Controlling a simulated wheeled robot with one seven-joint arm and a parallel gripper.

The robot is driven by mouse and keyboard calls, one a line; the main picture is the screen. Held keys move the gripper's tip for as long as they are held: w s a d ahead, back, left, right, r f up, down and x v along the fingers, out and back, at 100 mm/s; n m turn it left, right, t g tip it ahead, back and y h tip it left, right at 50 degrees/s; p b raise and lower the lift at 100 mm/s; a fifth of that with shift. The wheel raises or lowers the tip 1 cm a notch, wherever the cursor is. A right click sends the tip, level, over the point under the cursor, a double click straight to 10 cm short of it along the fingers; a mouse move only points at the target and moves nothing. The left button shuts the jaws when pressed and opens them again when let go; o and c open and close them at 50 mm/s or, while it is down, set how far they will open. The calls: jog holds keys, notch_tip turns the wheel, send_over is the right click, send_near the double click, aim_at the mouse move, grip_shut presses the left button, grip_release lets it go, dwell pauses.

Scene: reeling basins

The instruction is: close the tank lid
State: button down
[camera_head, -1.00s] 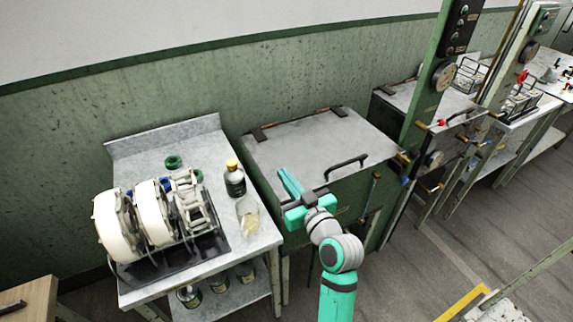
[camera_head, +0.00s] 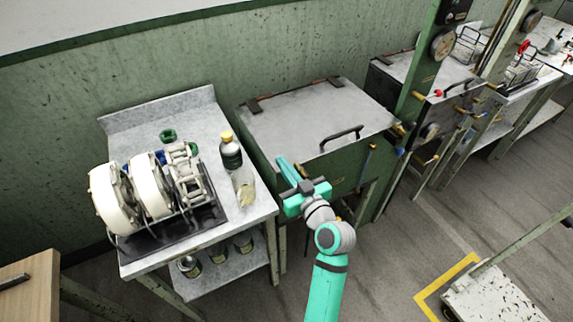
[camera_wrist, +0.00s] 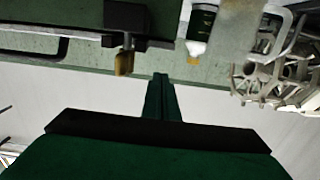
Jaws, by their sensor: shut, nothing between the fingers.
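The tank lid (camera_head: 310,115) is a grey metal plate lying flat over the green tank (camera_head: 345,172), with dark hinges at its back edge. Its black handle (camera_head: 342,135) is near the front edge, and a dark handle also shows at the left of the wrist view (camera_wrist: 40,52). My gripper (camera_head: 284,163) is shut and empty, at the tank's front left corner, left of the handle. In the wrist view, its closed fingers (camera_wrist: 160,88) point toward the green tank front; I cannot tell whether they touch it.
A metal table (camera_head: 190,107) on the left holds white reels (camera_head: 135,190), a dark bottle with a yellow cap (camera_head: 231,152) and a clear jar (camera_head: 243,188). A green post (camera_head: 423,70) with a gauge rises right of the tank. Open floor (camera_head: 400,245) lies right of my arm.

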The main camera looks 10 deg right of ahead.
notch_tip(320, 180, up, 4)
jog(key=s+d+f, duration=0.2)
jog(key=s+f, duration=0.1)
jog(key=s, duration=0.6)
jog(key=shift+d+f, duration=0.2)
jog(key=shift+s, duration=0.1)
